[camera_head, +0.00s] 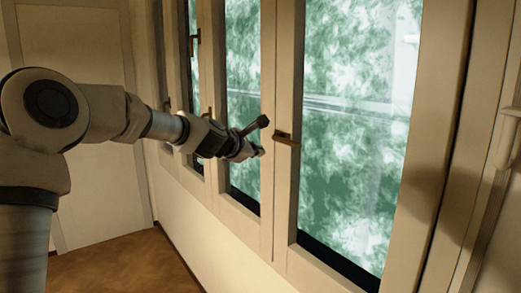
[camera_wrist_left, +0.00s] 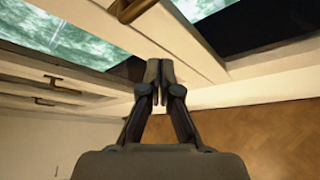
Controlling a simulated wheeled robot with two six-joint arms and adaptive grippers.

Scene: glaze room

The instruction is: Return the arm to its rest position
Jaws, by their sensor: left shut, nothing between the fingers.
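My left arm (camera_head: 150,122) reaches in from the left toward the windows in the head view. Its gripper (camera_head: 260,152) is close to the window frame, left of and slightly below a brass window handle (camera_head: 286,138). In the left wrist view the gripper (camera_wrist_left: 160,100) has its two fingers together with nothing between them. A handle (camera_wrist_left: 132,8) on the window frame shows beyond the fingertips at the top of that view, apart from them. My right gripper is in neither view.
A row of cream-framed windows (camera_head: 284,200) runs along the right, with green foliage behind the glass. A pale door (camera_head: 75,130) is at the back left. The wooden floor (camera_head: 128,268) is clear where it shows.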

